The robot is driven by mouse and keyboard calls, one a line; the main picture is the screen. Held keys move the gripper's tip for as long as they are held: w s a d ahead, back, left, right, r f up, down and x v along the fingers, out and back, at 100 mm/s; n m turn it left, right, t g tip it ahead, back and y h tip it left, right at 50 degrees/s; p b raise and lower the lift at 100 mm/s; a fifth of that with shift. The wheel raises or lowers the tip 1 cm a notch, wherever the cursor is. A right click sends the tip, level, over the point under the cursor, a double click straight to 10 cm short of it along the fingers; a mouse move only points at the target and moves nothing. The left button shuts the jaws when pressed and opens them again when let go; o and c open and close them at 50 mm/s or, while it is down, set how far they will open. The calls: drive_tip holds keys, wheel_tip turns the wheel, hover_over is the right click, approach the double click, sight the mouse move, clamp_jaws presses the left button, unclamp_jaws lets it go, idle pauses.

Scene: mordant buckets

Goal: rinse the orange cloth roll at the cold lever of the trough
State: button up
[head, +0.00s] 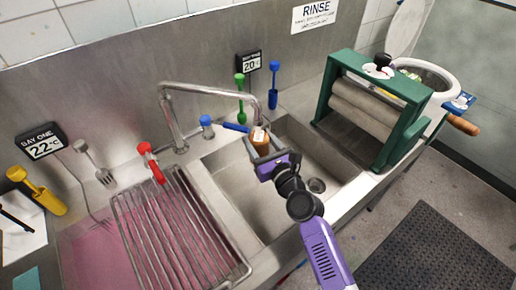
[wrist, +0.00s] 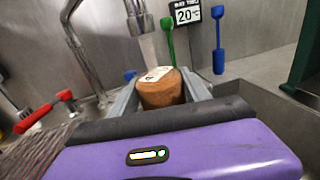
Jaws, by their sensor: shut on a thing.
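My gripper (head: 268,160) is shut on the orange cloth roll (head: 260,139) and holds it upright over the trough (head: 230,180), under the curved spout (head: 215,90). In the wrist view the brownish-orange roll (wrist: 162,92), with a pale label, sits between the fingers, just below the spout's mouth (wrist: 138,18). A pale stream seems to run from the spout onto its top. The cold lever, with a blue handle (head: 236,127), points right towards the spout, left of the roll; it is mostly hidden in the wrist view. The red lever (head: 151,162) stands farther left.
A wire rack (head: 185,230) covers the left of the trough. A green-framed wringer (head: 375,110) stands right. Green (head: 240,95) and blue (head: 273,85) long-handled tools stand at the back wall beside a 20° display (head: 249,62). The right basin is otherwise clear.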

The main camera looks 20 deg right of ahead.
sight(268, 144)
drive_tip(key=shift+w+d, duration=0.15)
drive_tip(key=shift+d, duration=0.2)
drive_tip(key=shift+a, duration=0.2)
drive_tip(key=shift+s+a+p, duration=0.2)
drive_tip(key=shift+a+p, duration=0.1)
drive_tip(key=shift+a, duration=0.05)
drive_tip(key=shift+d, duration=0.15)
drive_tip(key=shift+w+d, duration=0.2)
drive_tip(key=shift+d, duration=0.2)
idle(1.7)
drive_tip(key=shift+s+d, duration=0.25)
drive_tip(key=shift+s, duration=0.45)
drive_tip(key=shift+s+d, duration=0.3)
drive_tip(key=shift+s, duration=0.4)
drive_tip(key=shift+s+d, duration=0.25)
drive_tip(key=shift+s, duration=0.45)
idle(2.4)
